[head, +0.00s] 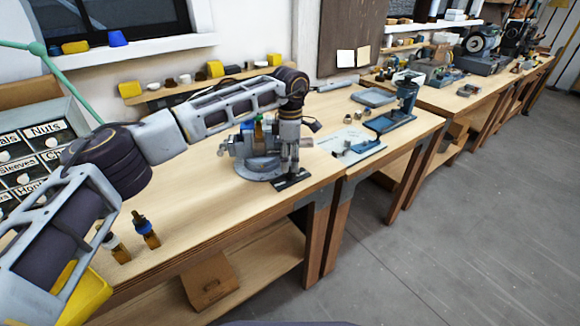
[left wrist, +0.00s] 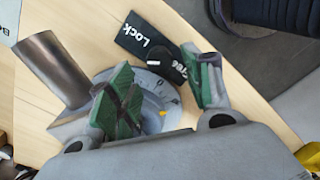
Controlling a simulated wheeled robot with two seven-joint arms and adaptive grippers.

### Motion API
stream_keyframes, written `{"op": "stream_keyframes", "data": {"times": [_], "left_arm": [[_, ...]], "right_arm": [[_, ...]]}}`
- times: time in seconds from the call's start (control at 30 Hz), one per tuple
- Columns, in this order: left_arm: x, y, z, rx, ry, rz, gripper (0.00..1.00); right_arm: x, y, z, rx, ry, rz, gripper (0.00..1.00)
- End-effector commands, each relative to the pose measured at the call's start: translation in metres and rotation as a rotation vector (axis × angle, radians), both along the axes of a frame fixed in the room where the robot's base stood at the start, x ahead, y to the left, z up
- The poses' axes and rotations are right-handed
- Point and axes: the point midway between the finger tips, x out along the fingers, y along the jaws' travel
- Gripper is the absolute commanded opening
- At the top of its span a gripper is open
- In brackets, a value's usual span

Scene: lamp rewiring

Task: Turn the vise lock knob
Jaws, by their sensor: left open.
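The vise (head: 262,168) stands on the near bench on a round grey base. In the left wrist view, its round scale plate (left wrist: 153,112) shows below a dark rounded knob (left wrist: 160,56). A black plate marked "Lock" (left wrist: 142,36) lies beside the knob; a second black label is partly hidden. My left gripper (head: 291,165) points down at the right side of the vise. In the left wrist view the open left gripper (left wrist: 165,88) has its green-padded fingers spread, the knob showing between and beyond them. I cannot tell contact. My right gripper is out of view.
A thick metal cylinder (left wrist: 55,68) rises left of the scale plate. Small bottles (head: 146,230) and a yellow bin (head: 85,297) are at the near left, by a labelled drawer cabinet (head: 40,145). A light plate (head: 350,143) lies to the right.

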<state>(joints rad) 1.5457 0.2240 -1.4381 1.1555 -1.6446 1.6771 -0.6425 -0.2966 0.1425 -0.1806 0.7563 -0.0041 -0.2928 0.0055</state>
Motion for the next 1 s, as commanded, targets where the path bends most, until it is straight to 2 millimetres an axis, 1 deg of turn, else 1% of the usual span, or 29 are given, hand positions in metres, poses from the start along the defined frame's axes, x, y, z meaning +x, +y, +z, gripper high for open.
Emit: {"op": "stream_keyframes", "data": {"times": [0.03, 0.3, 0.5, 0.67, 1.0], "left_arm": [[0.0, 0.0, 0.009, 0.0, -0.003, 0.0, 0.51], [0.0, 0.0, 0.048, -0.001, -0.002, 0.0, 0.51], [0.0, 0.0, 0.066, 0.0, -0.002, 0.0, 0.51], [0.0, 0.0, 0.071, 0.0, -0.001, 0.0, 0.51], [0.0, 0.0, 0.072, 0.0, 0.0, 0.0, 0.51]], "right_arm": [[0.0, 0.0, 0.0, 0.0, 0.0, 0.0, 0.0], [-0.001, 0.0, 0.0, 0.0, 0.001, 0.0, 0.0], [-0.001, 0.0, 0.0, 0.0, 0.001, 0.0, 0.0], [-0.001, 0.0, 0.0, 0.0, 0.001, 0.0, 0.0], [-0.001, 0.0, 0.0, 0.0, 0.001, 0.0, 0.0]]}}
